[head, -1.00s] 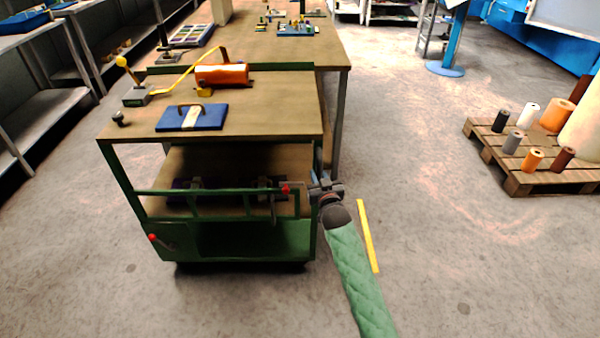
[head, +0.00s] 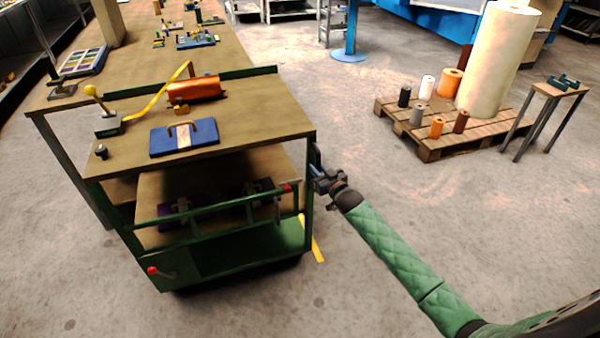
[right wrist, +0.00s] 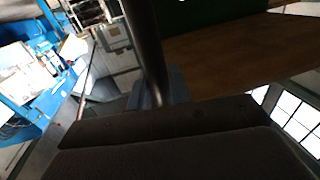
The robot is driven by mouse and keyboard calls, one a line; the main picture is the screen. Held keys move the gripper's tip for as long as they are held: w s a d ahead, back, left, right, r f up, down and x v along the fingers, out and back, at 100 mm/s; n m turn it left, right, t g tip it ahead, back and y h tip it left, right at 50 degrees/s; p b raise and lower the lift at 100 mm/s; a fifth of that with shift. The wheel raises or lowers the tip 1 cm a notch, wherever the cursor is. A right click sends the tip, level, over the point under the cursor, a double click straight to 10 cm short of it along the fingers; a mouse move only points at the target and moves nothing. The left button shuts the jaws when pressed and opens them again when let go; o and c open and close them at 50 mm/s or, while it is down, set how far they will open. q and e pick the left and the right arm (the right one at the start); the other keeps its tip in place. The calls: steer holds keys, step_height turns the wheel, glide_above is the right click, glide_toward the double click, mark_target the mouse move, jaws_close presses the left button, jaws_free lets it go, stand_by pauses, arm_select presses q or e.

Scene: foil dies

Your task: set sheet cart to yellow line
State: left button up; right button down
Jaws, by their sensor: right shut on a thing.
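The sheet cart (head: 250,122) has a wooden top, a lower wooden shelf and a green frame. It stands left of centre in the head view, at the end of the long bench. The yellow line (head: 316,248) lies on the floor by the cart's right front corner. The cart hides part of it. My right gripper (head: 320,180) is shut on the cart at its right side, near the front post. In the right wrist view a dark bar (right wrist: 147,45) runs up from the fingers. My left gripper is not in view.
A blue plate (head: 183,140), a copper foil roll (head: 195,88) and a yellow-knobbed device lie on the cart top. The long bench (head: 130,62) is behind. A pallet (head: 430,143) with rolls and a small stand (head: 550,90) are at right. Floor is clear between.

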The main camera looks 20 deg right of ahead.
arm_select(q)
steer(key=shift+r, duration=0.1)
arm_select(e)
steer(key=shift+d, duration=1.8)
steer(key=c, duration=1.3)
jaws_free()
steer(key=shift+c, duration=0.2)
